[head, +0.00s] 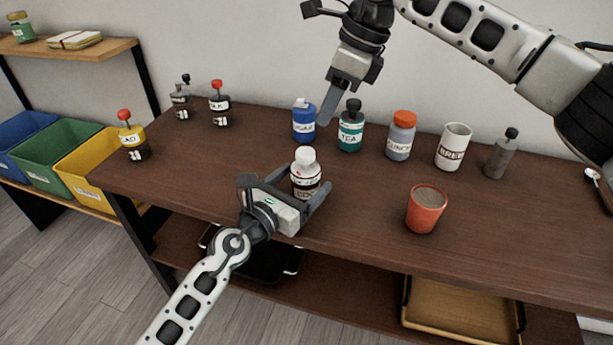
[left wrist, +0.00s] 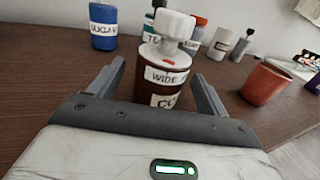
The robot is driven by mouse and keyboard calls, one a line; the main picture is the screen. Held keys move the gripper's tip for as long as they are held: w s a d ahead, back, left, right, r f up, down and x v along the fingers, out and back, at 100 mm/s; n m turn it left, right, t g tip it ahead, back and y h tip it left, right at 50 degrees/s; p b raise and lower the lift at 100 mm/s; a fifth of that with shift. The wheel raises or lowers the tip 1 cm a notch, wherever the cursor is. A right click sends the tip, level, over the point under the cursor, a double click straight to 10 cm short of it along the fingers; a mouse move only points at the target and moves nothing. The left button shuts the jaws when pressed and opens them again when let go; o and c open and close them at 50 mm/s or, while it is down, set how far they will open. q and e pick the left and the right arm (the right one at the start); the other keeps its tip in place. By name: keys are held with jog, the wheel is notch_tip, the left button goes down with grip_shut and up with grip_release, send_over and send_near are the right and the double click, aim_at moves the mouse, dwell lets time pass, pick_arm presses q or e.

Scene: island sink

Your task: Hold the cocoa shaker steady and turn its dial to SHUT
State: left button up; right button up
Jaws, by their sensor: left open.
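The cocoa shaker (head: 306,188) stands upright near the table's front edge, brown with pale labels and a white top. In the left wrist view the shaker (left wrist: 160,92) shows the word WIDE, a small red mark above it and a white dial knob (left wrist: 175,25). My left gripper (head: 305,180) is open, with one finger on each side of the shaker; a gap shows beside the fingers in the left wrist view. My right gripper (head: 328,112) hangs above the back of the table, pointing down near the blue sugar container; its finger opening is not clear.
Behind the shaker stand the blue sugar container (head: 304,124), the tea jar (head: 350,132), an orange-lidded jar (head: 399,140), a white cup (head: 453,148) and a grey bottle (head: 501,158). A terracotta pot (head: 425,212) stands to the right.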

pick_arm(q)
jog(key=shift+x, duration=1.05)
jog(key=c, duration=1.1)
